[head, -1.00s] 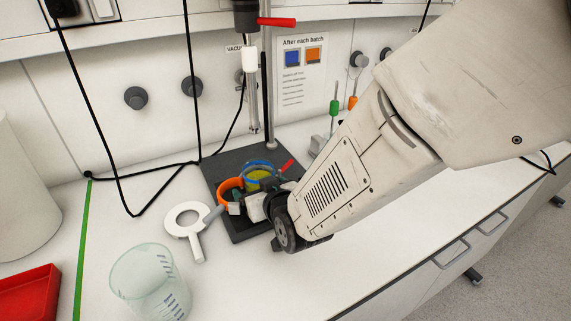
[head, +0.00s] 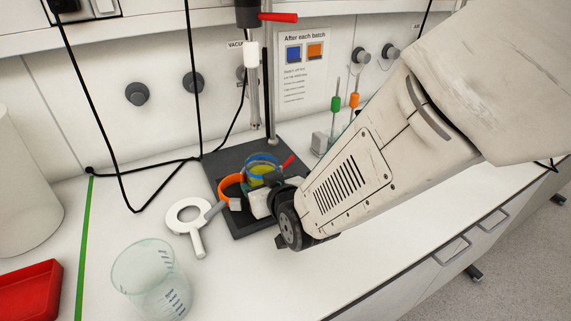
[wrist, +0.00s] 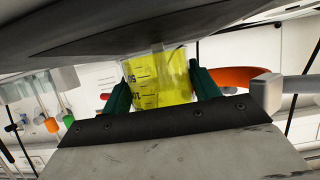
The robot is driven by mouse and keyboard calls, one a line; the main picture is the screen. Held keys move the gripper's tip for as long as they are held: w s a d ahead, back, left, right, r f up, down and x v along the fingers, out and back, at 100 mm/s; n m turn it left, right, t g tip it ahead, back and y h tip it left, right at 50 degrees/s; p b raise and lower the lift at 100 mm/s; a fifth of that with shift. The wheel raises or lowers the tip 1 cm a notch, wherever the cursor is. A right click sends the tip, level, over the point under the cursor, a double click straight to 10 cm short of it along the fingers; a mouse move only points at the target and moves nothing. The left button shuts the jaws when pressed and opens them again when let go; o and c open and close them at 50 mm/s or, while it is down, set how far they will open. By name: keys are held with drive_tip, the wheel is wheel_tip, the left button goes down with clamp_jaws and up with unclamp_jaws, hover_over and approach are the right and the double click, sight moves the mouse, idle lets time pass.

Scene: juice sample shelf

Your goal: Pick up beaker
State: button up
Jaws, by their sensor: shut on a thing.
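The beaker (head: 260,178) has a blue rim and holds yellow liquid. In the head view it is over the dark stand base (head: 240,226), partly hidden by my gripper (head: 258,203). I cannot tell whether it touches the base. In the wrist view the beaker (wrist: 162,84), with dark graduation marks, sits between the green finger pads of my gripper (wrist: 160,92), which is shut on it.
An orange ring-shaped part (head: 230,184) is close beside the beaker on its left. A white ring with a handle (head: 198,240) lies on the bench. A large clear beaker (head: 148,280) and red tray (head: 30,293) are at front left. Black cables hang behind.

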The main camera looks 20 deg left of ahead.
drive_tip(key=r+v, duration=0.1)
drive_tip(key=v, duration=1.3)
drive_tip(key=shift+w+a+r, duration=0.15)
drive_tip(key=shift+w+a, duration=0.05)
drive_tip(key=shift+w, duration=0.05)
drive_tip(key=shift+d, duration=0.1)
drive_tip(key=shift+o, duration=1)
drive_tip(key=c, duration=0.4)
drive_tip(key=s+a+n+g+y, duration=0.1)
drive_tip(key=s+a+n+g, duration=0.2)
drive_tip(key=a, duration=0.5)
drive_tip(key=s+a+n+g+y, duration=0.1)
drive_tip(key=s+a+n+g, duration=0.3)
drive_tip(key=a+n+g, duration=0.2)
drive_tip(key=shift+s+a+r+g+y, duration=0.35)
drive_tip(key=shift+a+g, duration=0.25)
drive_tip(key=shift+a, duration=0.45)
